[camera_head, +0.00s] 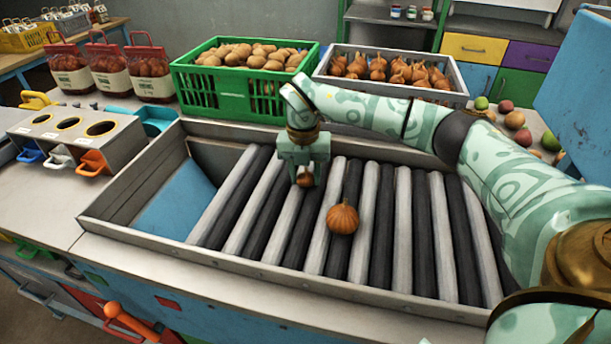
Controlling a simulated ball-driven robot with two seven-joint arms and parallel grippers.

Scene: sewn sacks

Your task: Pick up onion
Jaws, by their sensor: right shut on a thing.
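My right gripper (305,180) points down over the roller bed, left of its middle, and is shut on a small brown onion (305,180). Only part of that onion shows between and below the fingers; whether it still touches the rollers I cannot tell. A second, larger orange-brown onion (342,218) lies on the rollers to the right and nearer, apart from the gripper. More onions (385,68) fill a grey crate (455,99) behind the rollers. My left gripper is not in view.
The roller bed (400,225) has a raised metal rim. A green crate (195,90) of potatoes stands behind it. Filled red sacks (150,70) stand at the back left. A box with round holes (70,123) is at left. Loose produce (515,120) lies at right. A blue panel (575,85) rises there.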

